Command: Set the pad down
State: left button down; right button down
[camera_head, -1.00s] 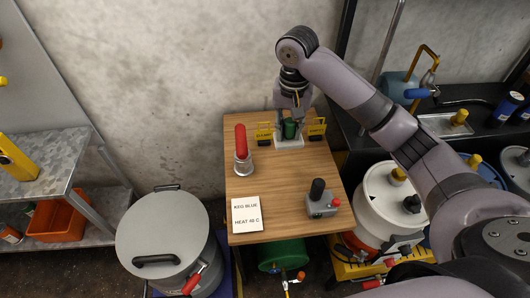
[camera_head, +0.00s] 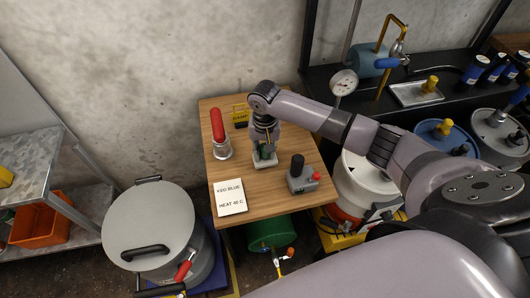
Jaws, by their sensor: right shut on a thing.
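The pad (camera_head: 264,162) is a pale flat block with a dark green grip on top. It is over the middle of the wooden table (camera_head: 247,187). My right gripper (camera_head: 265,148) points down from above and is shut on the green grip. I cannot tell whether the pad's underside touches the wood or hangs just above it. My left gripper is not in view.
On the table are a red-handled metal tool (camera_head: 221,132), a card (camera_head: 230,196) reading "KEG BLUE HEAT 40 C", a grey box (camera_head: 302,178) with black knob and red button, and a yellow block (camera_head: 240,113). A lidded grey drum (camera_head: 150,225) stands left.

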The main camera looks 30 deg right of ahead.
jog(key=shift+f, duration=0.6)
jog(key=shift+f, duration=0.15)
jog(key=c, duration=1.3)
grip_release()
